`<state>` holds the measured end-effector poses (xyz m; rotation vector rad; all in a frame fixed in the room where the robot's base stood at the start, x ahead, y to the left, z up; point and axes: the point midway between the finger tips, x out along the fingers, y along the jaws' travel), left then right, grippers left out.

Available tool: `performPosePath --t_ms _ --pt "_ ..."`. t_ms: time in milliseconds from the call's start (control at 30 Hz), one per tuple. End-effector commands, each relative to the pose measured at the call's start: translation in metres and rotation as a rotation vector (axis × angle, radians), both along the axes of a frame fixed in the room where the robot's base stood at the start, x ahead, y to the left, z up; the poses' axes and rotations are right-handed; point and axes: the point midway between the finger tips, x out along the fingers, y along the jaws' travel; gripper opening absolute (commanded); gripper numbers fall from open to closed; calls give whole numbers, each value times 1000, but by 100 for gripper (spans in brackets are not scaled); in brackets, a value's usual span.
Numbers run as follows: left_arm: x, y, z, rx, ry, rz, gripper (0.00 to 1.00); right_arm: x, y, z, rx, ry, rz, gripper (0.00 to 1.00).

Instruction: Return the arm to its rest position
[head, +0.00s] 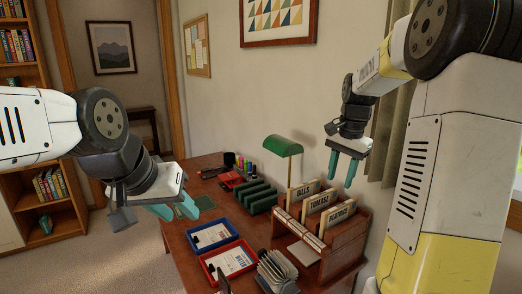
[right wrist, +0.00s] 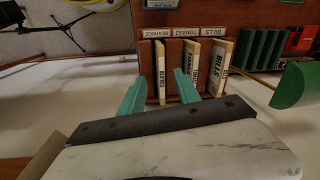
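My right gripper (head: 345,166) hangs in the air above and right of the wooden letter rack (head: 345,240), its teal fingers apart with nothing between them. In the right wrist view its fingers (right wrist: 160,92) also stand apart, with the rack beyond them. My left gripper (head: 170,209) is at the left, above the near left part of the desk. Its teal fingers appear apart, and I see nothing held. The rack holds upright divider cards (head: 321,203) marked BILLS, TOMASZ and BEATRICE. Both grippers are clear of the rack.
A blue tray (head: 212,235) and a red tray (head: 229,261) with papers lie on the desk left of the rack. A green lamp (head: 284,147) and a green slotted holder (head: 257,196) stand behind. A bookshelf (head: 45,180) stands at the left.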

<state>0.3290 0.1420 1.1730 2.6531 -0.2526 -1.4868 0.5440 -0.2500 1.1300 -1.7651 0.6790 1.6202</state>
Motion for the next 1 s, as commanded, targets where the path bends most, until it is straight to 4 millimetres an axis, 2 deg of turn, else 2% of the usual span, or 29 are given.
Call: performPosePath --t_ms 33,100,300,433,600,800,1000 --pt "0 0 0 0 0 0 39 -16 10 14 7 -42 59 39" --pt "0 0 0 0 0 0 39 -36 22 27 11 -91 144 39" --pt "0 0 0 0 0 0 39 -96 56 51 -2 -234 384 39" --pt "0 0 0 0 0 0 39 -137 75 57 -33 -328 537 39" --pt "0 0 0 0 0 0 39 -182 95 54 -87 -434 712 39" --pt "0 0 0 0 0 0 39 -211 106 45 -138 -503 830 39" --pt "0 0 0 0 0 0 39 -216 108 43 -147 -514 851 39"
